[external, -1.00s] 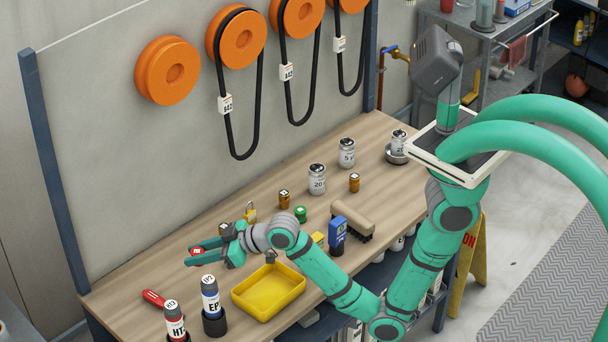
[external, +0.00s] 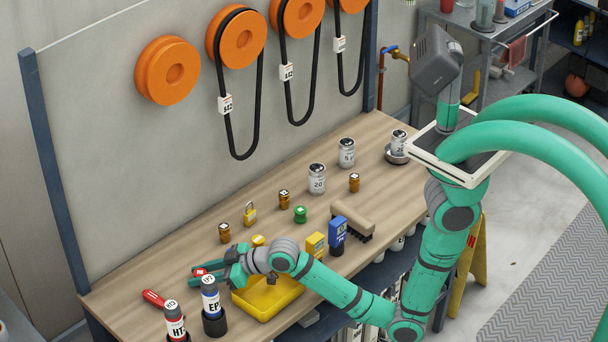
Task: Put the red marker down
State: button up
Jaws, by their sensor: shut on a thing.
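The red marker (external: 200,271) is a small red piece with a pale patch on top, partly hidden by the fingers. My gripper (external: 199,276) is shut on it, over the left part of the wooden bench (external: 130,315). I cannot tell whether the marker touches the bench top.
A yellow tray (external: 285,299) lies below my wrist, partly hidden. A brown jar (external: 224,233) and a yellow padlock (external: 250,214) stand behind.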

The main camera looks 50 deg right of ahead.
jog(key=shift+f, duration=0.15)
jog(key=o, duration=1)
jog(key=shift+o, duration=0.2)
jog(key=shift+s+d+r, duration=0.1)
jog(key=shift+s+r, duration=0.05)
jog(key=shift+r, duration=0.1)
jog(key=v, duration=1.1)
jog(key=shift+s+d+r, duration=0.1)
jog(key=shift+s, duration=0.15)
